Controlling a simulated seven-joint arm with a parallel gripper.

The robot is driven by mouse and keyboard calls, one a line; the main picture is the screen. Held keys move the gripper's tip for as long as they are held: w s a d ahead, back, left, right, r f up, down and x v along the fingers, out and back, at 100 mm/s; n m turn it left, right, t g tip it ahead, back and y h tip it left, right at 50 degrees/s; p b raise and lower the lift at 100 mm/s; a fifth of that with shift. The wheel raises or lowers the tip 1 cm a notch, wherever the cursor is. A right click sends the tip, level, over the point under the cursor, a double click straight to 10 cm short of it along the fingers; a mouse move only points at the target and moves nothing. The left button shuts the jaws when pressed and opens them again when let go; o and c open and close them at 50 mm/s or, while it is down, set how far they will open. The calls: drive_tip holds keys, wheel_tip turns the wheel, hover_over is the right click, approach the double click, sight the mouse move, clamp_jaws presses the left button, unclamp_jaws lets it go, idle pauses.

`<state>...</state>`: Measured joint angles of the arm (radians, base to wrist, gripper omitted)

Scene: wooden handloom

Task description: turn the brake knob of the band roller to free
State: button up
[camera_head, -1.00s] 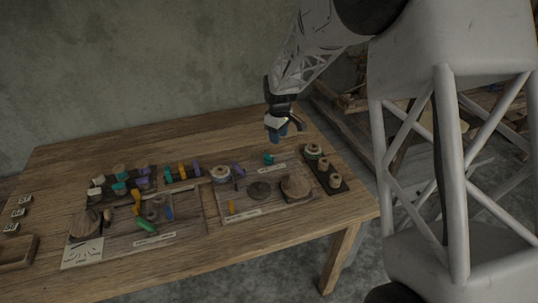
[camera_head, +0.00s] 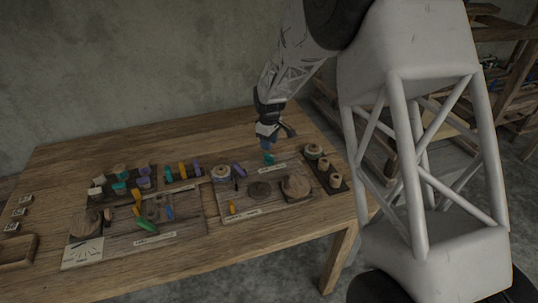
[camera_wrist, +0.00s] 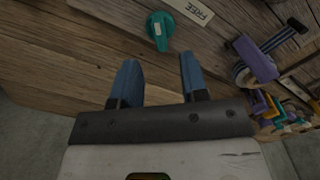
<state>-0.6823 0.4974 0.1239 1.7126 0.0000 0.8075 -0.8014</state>
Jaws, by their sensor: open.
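The teal brake knob (camera_head: 268,158) is at the back of the right-hand board, just below my gripper (camera_head: 268,143) in the head view. In the wrist view the round teal knob (camera_wrist: 158,30) has a pale mark on its face. A pale plate reading FREE (camera_wrist: 192,9) lies beside it. My gripper (camera_wrist: 160,62) is open and empty, with its two blue fingers apart. The knob shows ahead of the gap between the fingertips, apart from them. A roll with a striped band (camera_wrist: 243,74) is to the right, beside a purple piece (camera_wrist: 255,58).
A dark rack with wooden spools (camera_head: 323,178) stands at the right. Several coloured pieces (camera_head: 185,170) lie to the left. The table's back strip (camera_head: 215,132) is clear.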

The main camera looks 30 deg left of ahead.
sight(269, 158)
drive_tip(key=shift+f, duration=3.15)
clamp_jaws()
